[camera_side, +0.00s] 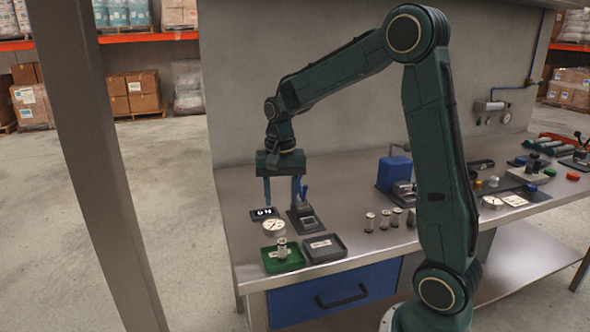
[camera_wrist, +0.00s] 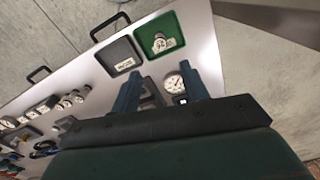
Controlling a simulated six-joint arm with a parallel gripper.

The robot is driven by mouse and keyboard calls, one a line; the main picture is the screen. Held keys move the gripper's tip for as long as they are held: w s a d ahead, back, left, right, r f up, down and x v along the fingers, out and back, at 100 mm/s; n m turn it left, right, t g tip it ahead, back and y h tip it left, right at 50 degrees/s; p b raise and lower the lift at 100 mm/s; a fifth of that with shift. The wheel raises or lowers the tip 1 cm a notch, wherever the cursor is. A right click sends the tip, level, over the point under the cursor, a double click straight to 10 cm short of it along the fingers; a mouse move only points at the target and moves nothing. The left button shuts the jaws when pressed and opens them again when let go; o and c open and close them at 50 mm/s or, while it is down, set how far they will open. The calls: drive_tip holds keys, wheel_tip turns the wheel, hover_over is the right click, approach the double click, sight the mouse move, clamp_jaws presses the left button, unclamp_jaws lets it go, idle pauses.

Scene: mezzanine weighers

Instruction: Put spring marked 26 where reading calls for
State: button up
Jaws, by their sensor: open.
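My gripper (camera_side: 282,203) is open and empty, pointing down above the bench's left end, behind the trays; its fingers also show in the wrist view (camera_wrist: 159,69). A small pale spring (camera_side: 282,249) stands upright in the green tray (camera_side: 296,262); it also shows in the wrist view (camera_wrist: 160,36). Beside it, the dark grey tray (camera_side: 335,254) holds only a white label. Lettering by the green tray's spring appears upside down, perhaps 26; I cannot tell whose it is. A round white dial (camera_side: 274,227) stands behind the trays; its needle's value is too small to read.
A dark display (camera_side: 264,213) with white characters lies behind the dial. A small blue-handled device (camera_side: 303,220) stands right of it. Several small metal cylinders (camera_side: 384,219) stand farther right, before a blue machine (camera_side: 394,172). The wall rises behind the bench.

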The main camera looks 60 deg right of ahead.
drive_tip(key=s+a+r+n+t, duration=0.2)
drive_tip(key=s+a+r+n, duration=0.2)
drive_tip(key=s, duration=0.5)
drive_tip(key=s+a+r+n+t, duration=0.3)
drive_tip(key=s+a+n, duration=0.4)
drive_tip(key=s, duration=0.3)
drive_tip(key=shift+a+r+t, duration=0.3)
drive_tip(key=shift+a+r, duration=0.3)
drive_tip(key=shift+a, duration=0.3)
